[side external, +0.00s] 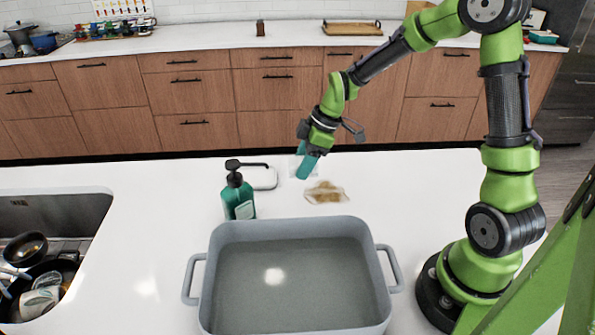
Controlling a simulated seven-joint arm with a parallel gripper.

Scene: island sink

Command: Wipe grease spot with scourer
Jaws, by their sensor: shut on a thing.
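The grease spot (325,192) is a brownish-yellow smear on the white island counter, behind the grey basin. My gripper (308,155) points down just left of and behind the spot. It is shut on a teal scourer (306,167), whose lower end hangs near the counter beside the spot. I cannot tell whether the scourer touches the counter. The gripper's fingers are small and partly hidden in this view.
A grey two-handled basin (232,232) of water stands in front of the spot. The sink (55,215) at far left holds dishes. Counter right of the spot is clear.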

